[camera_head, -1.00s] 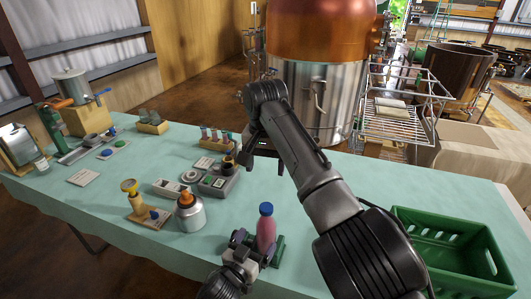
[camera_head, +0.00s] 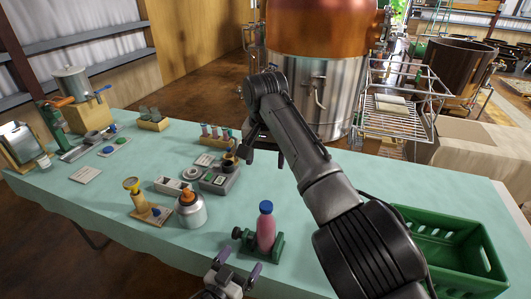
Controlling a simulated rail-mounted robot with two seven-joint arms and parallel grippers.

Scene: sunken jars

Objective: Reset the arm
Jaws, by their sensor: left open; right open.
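My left gripper (camera_head: 238,268) is at the bottom edge of the head view, by the table's front edge. Its two purple-grey fingers are spread, with nothing between them. In front of it a pink bottle with a blue cap (camera_head: 266,230) stands upright in a green holder (camera_head: 277,246); the gripper is apart from both. My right arm crosses the middle of the view. My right gripper (camera_head: 262,150) points down at the table's far side, open, with nothing seen in it. It is just right of a grey tray (camera_head: 219,183), and the arm hides part of the table.
An empty-looking green crate (camera_head: 440,232) is at the right of the table (camera_head: 120,195). A white bottle with an orange top (camera_head: 190,211) and a yellow funnel stand (camera_head: 138,198) are left of the holder. Small racks line the far side. A large copper-topped vat (camera_head: 320,80) stands behind.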

